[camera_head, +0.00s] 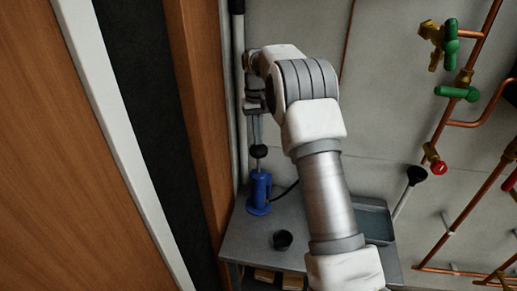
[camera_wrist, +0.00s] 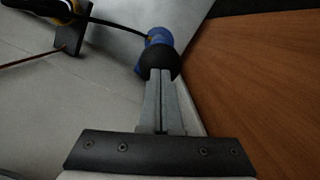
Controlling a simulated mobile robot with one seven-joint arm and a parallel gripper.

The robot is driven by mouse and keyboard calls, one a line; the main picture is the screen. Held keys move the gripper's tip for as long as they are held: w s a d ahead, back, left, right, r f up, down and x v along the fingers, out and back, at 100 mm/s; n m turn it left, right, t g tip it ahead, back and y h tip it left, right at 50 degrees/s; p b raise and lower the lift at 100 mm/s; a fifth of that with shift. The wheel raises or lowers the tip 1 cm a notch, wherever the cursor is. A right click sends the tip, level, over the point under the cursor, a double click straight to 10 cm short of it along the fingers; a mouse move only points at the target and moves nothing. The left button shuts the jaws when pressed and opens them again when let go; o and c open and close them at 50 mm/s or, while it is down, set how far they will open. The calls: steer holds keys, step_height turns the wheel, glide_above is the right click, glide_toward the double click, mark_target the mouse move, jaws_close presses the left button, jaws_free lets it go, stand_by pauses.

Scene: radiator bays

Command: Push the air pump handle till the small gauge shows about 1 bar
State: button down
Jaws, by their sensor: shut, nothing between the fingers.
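The air pump is a blue upright cylinder (camera_head: 259,190) on the grey bench, with a black ball-shaped handle knob (camera_head: 258,151) on a thin rod above it. My gripper (camera_head: 257,141) points down just above the knob. In the wrist view the gripper's shut fingers (camera_wrist: 161,73) overlap the black knob (camera_wrist: 165,57), with the blue pump body (camera_wrist: 158,37) beyond it. I cannot tell whether the fingertips touch the knob. Nothing shows between the fingers. No readable gauge face shows in either view.
The grey bench (camera_head: 242,235) carries a black cup (camera_head: 283,240) and a blue-grey tray (camera_head: 374,222), partly behind my arm. A brown wooden panel (camera_head: 203,130) stands close left of the pump. Copper pipes with green valves (camera_head: 457,92) run along the right wall.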

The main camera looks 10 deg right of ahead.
step_height(320, 180, down, 7)
steer(key=b, duration=0.3)
steer(key=shift+r, duration=0.1)
steer(key=shift+w+r+p, duration=0.1)
steer(key=shift+r+p, duration=0.3)
steer(key=shift+p, duration=0.05)
steer(key=shift+w+r+p, duration=0.4)
steer(key=shift+w+p, duration=0.35)
steer(key=shift+p, duration=0.5)
steer(key=shift+w+f+p, duration=0.15)
steer(key=shift+w+p, duration=0.35)
steer(key=shift+w, duration=0.15)
step_height(320, 180, up, 12)
glide_above(258, 151)
steer(key=w, duration=0.7)
steer(key=shift+d, duration=0.2)
